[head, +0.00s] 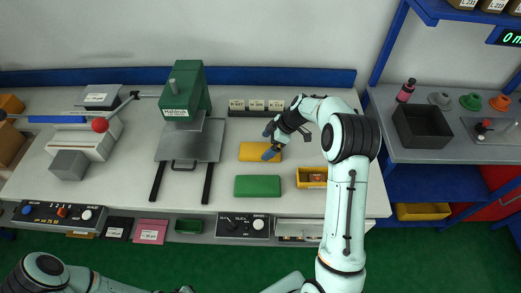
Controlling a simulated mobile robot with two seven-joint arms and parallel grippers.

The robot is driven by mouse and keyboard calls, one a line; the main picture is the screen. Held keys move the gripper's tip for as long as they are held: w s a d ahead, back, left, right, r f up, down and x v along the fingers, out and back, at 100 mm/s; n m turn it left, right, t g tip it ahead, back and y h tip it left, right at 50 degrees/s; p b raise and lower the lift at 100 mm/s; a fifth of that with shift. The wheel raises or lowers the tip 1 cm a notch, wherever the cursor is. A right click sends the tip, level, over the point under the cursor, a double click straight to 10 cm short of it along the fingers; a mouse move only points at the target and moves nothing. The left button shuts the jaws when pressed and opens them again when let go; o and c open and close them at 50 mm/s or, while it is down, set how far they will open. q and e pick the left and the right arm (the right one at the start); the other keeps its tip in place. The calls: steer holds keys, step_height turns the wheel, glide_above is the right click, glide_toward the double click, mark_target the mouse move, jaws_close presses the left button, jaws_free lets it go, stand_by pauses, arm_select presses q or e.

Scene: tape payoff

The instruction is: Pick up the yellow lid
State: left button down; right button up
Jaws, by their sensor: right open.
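The yellow lid (247,151) lies flat on the workbench, right of the green machine. It is a plain yellow rectangle, and its right part is partly hidden by a finger of my right gripper. My right gripper (269,143) is open, with its fingers spread to the left. It hovers at or over the lid's upper right part. I cannot tell from this view whether it touches the lid. Nothing shows between its fingers as held. Part of my left arm shows at the bottom left, but its gripper does not show.
A green rectangular piece (257,186) lies just below the lid. A yellow bin (303,184) stands to its right. Small labelled blocks (256,105) stand behind the lid. The green machine (186,92) with its grey plate (190,143) stands left. A dark tray (422,126) sits right.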

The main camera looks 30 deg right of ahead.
mark_target(260, 149)
steer(key=x, duration=0.3)
steer(key=shift+w+a+f+p, duration=0.15)
steer(key=shift+w+f+p, duration=0.15)
steer(key=shift+w, duration=0.15)
steer(key=shift+s+r, duration=0.1)
steer(key=shift+s, duration=0.1)
steer(key=c, duration=0.9)
steer(key=shift+r, duration=0.1)
